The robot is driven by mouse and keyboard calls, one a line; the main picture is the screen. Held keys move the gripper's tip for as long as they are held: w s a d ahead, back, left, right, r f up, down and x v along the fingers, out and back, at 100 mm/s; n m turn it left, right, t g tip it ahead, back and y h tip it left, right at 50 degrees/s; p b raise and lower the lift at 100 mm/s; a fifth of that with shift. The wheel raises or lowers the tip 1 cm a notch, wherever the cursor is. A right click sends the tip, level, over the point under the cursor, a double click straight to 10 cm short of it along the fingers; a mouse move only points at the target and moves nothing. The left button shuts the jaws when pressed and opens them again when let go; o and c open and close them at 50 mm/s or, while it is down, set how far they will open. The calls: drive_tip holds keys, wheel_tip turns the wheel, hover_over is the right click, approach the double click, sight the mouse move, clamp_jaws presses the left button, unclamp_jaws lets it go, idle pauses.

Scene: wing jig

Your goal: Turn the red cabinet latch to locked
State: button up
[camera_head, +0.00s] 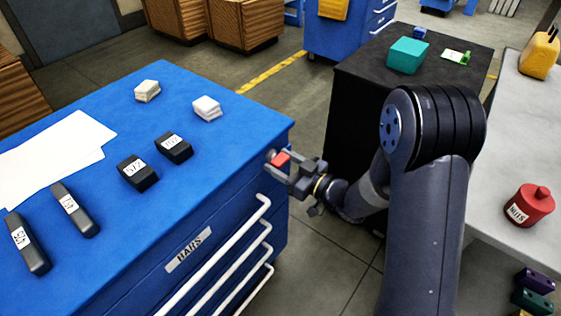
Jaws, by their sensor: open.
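The red latch (281,159) sits at the upper right corner of the blue drawer cabinet's front (235,216), just below the top edge. My gripper (288,173) is at the latch, with its fingers open around or beside the red part. I cannot tell whether the fingers touch it. The fingers partly cover the latch, and its exact angle is hard to read.
White drawer handles (262,203) stick out below the latch. Black labelled blocks (137,173), white blocks (207,108) and papers (60,145) lie on the cabinet top. A black cabinet (360,90) stands behind my arm, and a grey table (500,150) is at right.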

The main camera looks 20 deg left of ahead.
drive_tip(key=v, duration=1)
drive_tip(key=shift+d, duration=0.1)
drive_tip(key=x, duration=1)
drive_tip(key=shift+w+a, duration=0.1)
drive_tip(key=shift+a, duration=0.3)
drive_tip(key=shift+d, duration=0.1)
